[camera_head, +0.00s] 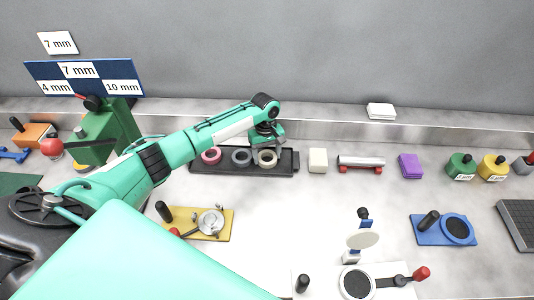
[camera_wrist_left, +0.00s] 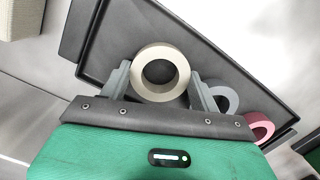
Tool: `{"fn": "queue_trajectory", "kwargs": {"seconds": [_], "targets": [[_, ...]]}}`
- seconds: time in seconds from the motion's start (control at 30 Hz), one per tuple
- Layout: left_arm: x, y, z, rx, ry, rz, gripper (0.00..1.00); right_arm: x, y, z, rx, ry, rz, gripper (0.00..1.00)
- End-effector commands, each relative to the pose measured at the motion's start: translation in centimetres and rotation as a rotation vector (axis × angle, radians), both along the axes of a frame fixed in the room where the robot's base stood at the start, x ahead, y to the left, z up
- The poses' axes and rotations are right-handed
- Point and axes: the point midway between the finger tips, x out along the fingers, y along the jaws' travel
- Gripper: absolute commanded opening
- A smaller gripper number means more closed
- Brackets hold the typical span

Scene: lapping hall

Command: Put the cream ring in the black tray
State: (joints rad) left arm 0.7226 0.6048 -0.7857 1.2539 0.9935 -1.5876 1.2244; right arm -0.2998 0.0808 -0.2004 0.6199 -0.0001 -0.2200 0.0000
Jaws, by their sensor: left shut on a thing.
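The cream ring (camera_head: 267,158) is at the black tray (camera_head: 287,168) in the head view, to the right of a grey ring (camera_head: 241,156) and a pink ring (camera_head: 211,156). My left gripper (camera_head: 268,139) is over it from behind. In the left wrist view the cream ring (camera_wrist_left: 160,73) sits between the two fingers of my left gripper (camera_wrist_left: 160,84), which is shut on it, with the black tray (camera_wrist_left: 112,35) underneath. I cannot tell if the ring touches the tray floor. The grey ring (camera_wrist_left: 218,97) and pink ring (camera_wrist_left: 257,127) are beside it. My right gripper is not in view.
A cream block (camera_head: 318,160) stands just right of the tray, then a metal cylinder on red supports (camera_head: 361,163) and a purple block (camera_head: 411,166). A yellow fixture (camera_head: 199,223) is in front of the tray.

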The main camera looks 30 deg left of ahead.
Motion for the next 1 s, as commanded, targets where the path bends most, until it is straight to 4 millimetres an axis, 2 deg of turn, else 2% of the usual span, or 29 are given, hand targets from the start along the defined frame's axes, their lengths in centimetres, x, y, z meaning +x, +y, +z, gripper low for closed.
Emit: {"fn": "queue_trajectory", "kwargs": {"seconds": [0.27, 0.3, 0.33, 0.63, 0.73, 0.87, 1.0], "targets": [[0.0, 0.0, -0.1, -0.001, -0.001, 0.0, 0.3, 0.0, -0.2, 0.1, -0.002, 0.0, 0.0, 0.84], [0.0, 0.0, -0.2, 0.0, 0.0, 0.0, 0.65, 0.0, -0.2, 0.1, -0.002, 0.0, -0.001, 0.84], [0.0, 0.0, -0.2, 0.001, -0.001, -0.001, 0.7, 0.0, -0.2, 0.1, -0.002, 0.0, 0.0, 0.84], [0.0, 0.0, -0.1, 0.001, -0.001, 0.0, 0.72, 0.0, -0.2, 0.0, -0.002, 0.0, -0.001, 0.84], [0.1, 0.0, 0.5, 0.0, -0.001, 0.0, 0.72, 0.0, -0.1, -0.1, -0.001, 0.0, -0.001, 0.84], [0.3, 0.2, 2.4, -0.001, -0.004, -0.001, 0.72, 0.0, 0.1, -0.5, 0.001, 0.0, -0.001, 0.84], [0.7, 0.5, 5.5, 0.0, -0.006, -0.001, 0.72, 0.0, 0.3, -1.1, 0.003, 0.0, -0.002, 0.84]]}}
